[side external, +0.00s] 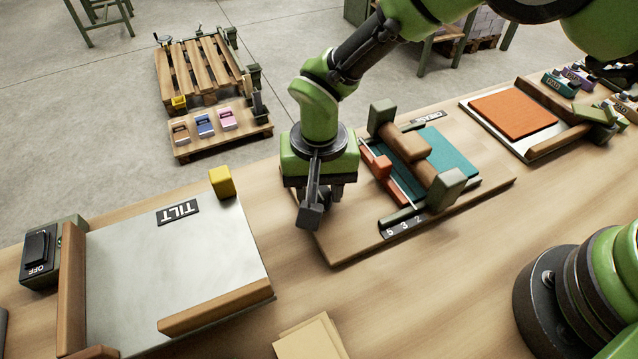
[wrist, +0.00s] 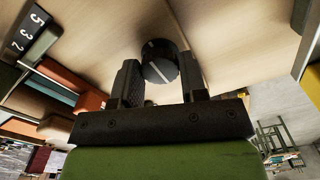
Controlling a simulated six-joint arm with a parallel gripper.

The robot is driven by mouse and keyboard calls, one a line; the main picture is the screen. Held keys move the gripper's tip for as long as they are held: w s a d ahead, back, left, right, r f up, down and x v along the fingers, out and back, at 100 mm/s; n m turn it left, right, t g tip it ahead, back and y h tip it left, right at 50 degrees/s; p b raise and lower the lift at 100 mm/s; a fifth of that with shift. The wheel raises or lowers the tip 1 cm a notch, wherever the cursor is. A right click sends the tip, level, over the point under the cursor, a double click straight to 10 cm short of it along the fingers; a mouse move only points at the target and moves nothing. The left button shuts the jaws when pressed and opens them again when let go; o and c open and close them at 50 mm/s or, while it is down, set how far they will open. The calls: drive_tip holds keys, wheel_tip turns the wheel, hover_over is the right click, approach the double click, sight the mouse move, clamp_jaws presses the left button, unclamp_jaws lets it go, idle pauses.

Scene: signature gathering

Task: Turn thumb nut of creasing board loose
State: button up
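The creasing board (side external: 345,250) is a wooden base carrying a teal sheet (side external: 452,150), a wooden bar across it and an orange-red block (side external: 382,166). A number strip (side external: 404,226) reads 5 3 2. The thumb nut (wrist: 160,62) is a round black knob with a white line, in the wrist view. My gripper (side external: 320,203) points down over the board's left part. In the wrist view my gripper (wrist: 160,72) has its fingers apart, one on each side of the knob. Whether they touch it is unclear. In the side view the gripper largely hides the knob.
A tilt board (side external: 175,265) with a yellow block (side external: 222,181) and a switch box (side external: 42,250) stands left. A board with an orange sheet (side external: 512,114) lies right. Tan sheets (side external: 310,340) lie at the front. Bare bench surrounds the creasing board's front.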

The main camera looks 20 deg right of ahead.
drive_tip(key=shift+c, duration=0.9)
drive_tip(key=shift+n, duration=0.3)
drive_tip(key=n, duration=1.7)
drive_tip(key=shift+n, duration=0.3)
drive_tip(key=o, duration=0.9)
